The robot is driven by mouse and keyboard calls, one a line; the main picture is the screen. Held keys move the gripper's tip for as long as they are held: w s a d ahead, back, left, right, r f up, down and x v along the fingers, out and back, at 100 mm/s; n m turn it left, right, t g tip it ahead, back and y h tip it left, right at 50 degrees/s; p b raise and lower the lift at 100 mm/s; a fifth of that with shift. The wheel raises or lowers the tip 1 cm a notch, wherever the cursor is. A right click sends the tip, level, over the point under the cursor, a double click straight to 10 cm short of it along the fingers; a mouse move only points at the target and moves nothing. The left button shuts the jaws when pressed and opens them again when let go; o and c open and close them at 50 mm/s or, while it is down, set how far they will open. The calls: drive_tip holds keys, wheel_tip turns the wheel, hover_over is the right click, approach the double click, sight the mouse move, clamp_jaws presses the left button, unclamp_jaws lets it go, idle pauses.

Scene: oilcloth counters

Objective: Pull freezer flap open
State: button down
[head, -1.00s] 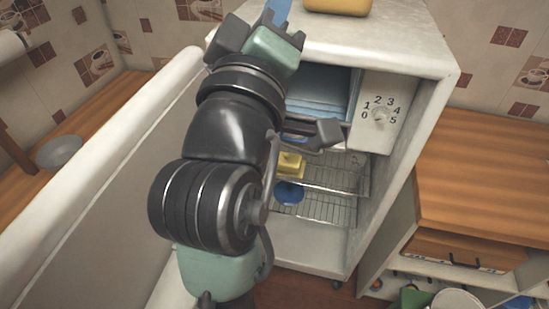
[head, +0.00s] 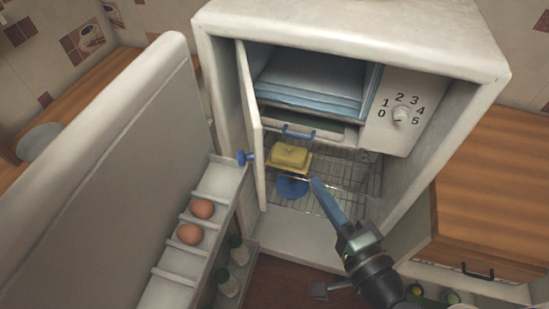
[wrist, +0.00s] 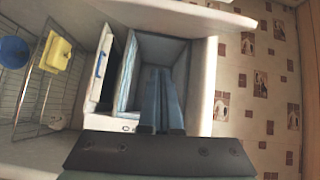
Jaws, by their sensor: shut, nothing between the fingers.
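The freezer compartment (head: 312,82) at the top of the fridge shows its pale blue inside. Its white flap (head: 252,120) stands swung out at the compartment's left side, seen nearly edge-on. A blue knob (head: 246,157) is on the flap's outer side. My gripper (head: 317,183) has its blue fingers together and empty. It is to the right of the flap and apart from it, lower in the picture than the compartment. In the wrist view, the shut fingers (wrist: 160,75) point toward the open compartment (wrist: 160,50).
The fridge door (head: 110,170) stands open at left, with eggs (head: 202,208) and bottles in its racks. A tray with a blue handle (head: 298,134) sits under the freezer. A yellow butter dish (head: 290,156) and a blue bowl (head: 292,188) are below. The dial (head: 401,115) is at right.

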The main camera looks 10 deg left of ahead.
drive_tip(key=w+a+p, duration=0.5)
drive_tip(key=a, duration=0.4)
drive_tip(key=shift+w+a+f+m+y+p, duration=0.2)
drive_tip(key=shift+f+m+y+p, duration=0.1)
drive_tip(key=shift+f+p, duration=0.1)
